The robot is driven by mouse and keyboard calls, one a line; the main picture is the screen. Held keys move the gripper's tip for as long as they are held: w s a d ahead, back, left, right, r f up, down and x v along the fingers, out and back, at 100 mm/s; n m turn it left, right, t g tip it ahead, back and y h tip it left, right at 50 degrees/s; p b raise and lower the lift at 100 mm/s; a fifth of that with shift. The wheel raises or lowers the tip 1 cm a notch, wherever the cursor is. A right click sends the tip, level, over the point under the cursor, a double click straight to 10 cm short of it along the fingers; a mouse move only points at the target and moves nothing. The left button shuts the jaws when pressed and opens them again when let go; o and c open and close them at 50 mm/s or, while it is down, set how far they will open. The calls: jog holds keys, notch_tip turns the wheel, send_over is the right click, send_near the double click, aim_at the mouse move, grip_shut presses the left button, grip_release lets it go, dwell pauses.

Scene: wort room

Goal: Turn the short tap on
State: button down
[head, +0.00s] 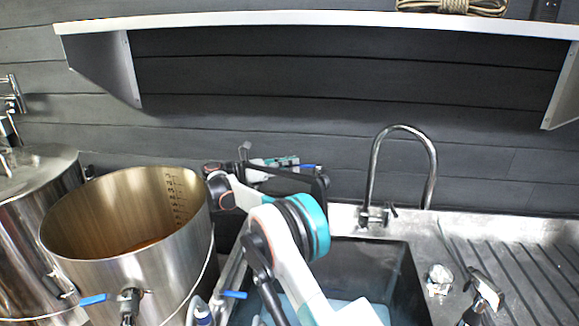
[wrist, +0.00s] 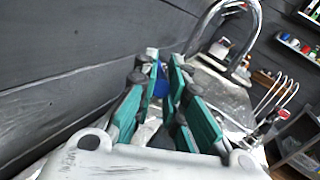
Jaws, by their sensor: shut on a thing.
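My gripper (head: 290,166) reaches behind the sink's left back corner, close to the dark wall. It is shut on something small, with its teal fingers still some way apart. A blue piece (wrist: 161,82) sits between the fingertips in the wrist view, and a blue end (head: 309,167) shows by them in the head view. It looks like the lever of the short tap, but the tap's body is mostly hidden by my gripper and arm. I cannot tell how far the lever is turned. No running water is visible there.
A tall gooseneck tap (head: 374,170) stands behind the sink (head: 405,275), right of my gripper. A large open steel kettle (head: 180,265) with a blue-levered valve (head: 95,299) stands left. A spray bottle (head: 482,293) stands on the drainboard (head: 535,260). A shelf (head: 330,19) runs above.

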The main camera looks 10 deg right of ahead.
jog(key=c, duration=1.7)
grip_release()
jog(key=shift+o, duration=0.2)
jog(key=shift+r, duration=0.1)
notch_tip(320, 180, up, 10)
jog(key=shift+f, duration=0.1)
